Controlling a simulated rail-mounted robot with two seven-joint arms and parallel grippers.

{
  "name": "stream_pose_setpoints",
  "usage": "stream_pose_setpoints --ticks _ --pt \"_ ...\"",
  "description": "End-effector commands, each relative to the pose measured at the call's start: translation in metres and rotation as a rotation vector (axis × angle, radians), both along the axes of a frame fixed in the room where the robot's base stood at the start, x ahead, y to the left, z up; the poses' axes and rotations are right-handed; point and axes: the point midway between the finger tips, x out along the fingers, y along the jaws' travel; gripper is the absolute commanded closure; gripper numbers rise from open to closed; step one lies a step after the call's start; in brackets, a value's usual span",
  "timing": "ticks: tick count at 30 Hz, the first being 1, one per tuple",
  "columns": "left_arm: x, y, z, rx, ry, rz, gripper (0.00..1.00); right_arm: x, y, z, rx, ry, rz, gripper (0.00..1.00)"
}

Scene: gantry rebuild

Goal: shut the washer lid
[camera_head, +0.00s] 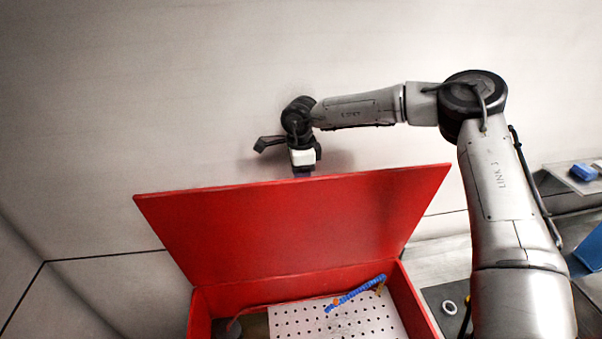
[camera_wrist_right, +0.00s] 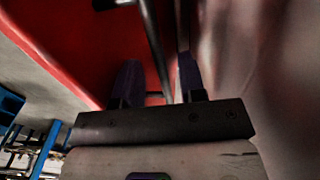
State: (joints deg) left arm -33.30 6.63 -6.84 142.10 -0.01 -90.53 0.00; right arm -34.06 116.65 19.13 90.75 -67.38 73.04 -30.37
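The red washer's lid (camera_head: 300,225) stands raised, tilted up from the back of the tub (camera_head: 200,310). My right arm comes in from the right, and my right gripper (camera_head: 302,174) points down at the middle of the lid's top edge; its fingertips are partly hidden there. In the right wrist view, the dark purple fingers of the gripper (camera_wrist_right: 158,78) are apart, with a narrow grey bar showing between them. The red lid (camera_wrist_right: 65,40) fills the left of that view. I cannot tell whether the fingers touch the lid. My left gripper is not in view.
Inside the tub lie a perforated white plate (camera_head: 335,320) and a blue segmented hose (camera_head: 357,293). A pale wall is behind the lid. At the right are a shelf with a blue item (camera_head: 584,172), a blue bin (camera_head: 590,250) and a white ring (camera_head: 449,308).

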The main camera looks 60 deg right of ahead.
Motion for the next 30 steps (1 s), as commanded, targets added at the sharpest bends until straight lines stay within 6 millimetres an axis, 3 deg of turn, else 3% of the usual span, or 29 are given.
stream_pose_setpoints --ticks 12,24,30 --pt "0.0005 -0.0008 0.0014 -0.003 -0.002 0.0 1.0 -0.0002 -0.0001 -0.0058 0.0 0.0 0.0 0.63" --pt "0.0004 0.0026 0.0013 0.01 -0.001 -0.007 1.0 -0.0002 -0.0001 -0.0055 0.0 0.0 0.0 1.0" --pt "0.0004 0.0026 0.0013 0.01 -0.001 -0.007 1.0 -0.0002 -0.0001 -0.0054 0.0 0.0 0.0 1.0"
